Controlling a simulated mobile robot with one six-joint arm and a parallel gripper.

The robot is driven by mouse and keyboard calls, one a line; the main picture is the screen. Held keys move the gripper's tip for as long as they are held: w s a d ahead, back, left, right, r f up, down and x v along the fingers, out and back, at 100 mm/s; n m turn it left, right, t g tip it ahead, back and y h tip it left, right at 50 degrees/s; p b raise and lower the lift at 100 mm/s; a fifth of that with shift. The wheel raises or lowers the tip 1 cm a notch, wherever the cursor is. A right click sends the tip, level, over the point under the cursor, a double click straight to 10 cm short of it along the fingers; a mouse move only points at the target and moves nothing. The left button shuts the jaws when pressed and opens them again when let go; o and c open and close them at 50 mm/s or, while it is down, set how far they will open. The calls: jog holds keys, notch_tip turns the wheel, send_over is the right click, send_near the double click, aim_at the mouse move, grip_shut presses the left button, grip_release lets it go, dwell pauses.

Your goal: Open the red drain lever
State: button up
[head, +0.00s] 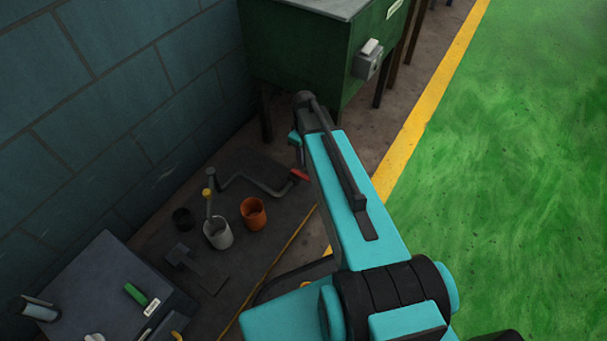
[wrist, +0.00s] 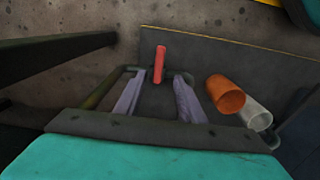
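The red drain lever (head: 299,175) shows in the head view as a red grip at the end of a dark bent pipe (head: 250,182), low beneath the green tank and partly behind my arm. In the wrist view the red lever (wrist: 160,64) stands roughly upright in the picture, just beyond my gripper (wrist: 158,82) and between the lines of its two fingers. I cannot tell how far the lever is from the fingertips in depth.
A green tank (head: 300,50) on legs stands above. An orange cup (head: 253,213) and a grey-white cup (head: 218,233) stand on the dark mat (head: 215,275). A dark bench (head: 90,270) is at lower left. The green floor (head: 500,170) is clear.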

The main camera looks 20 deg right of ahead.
aim_at(304, 177)
notch_tip(304, 177, down, 13)
jog(key=b, duration=0.3)
jog(key=shift+r+b, duration=0.2)
jog(key=shift+b, duration=0.15)
grip_shut()
jog(key=shift+a, duration=0.3)
jog(key=shift+d, duration=0.3)
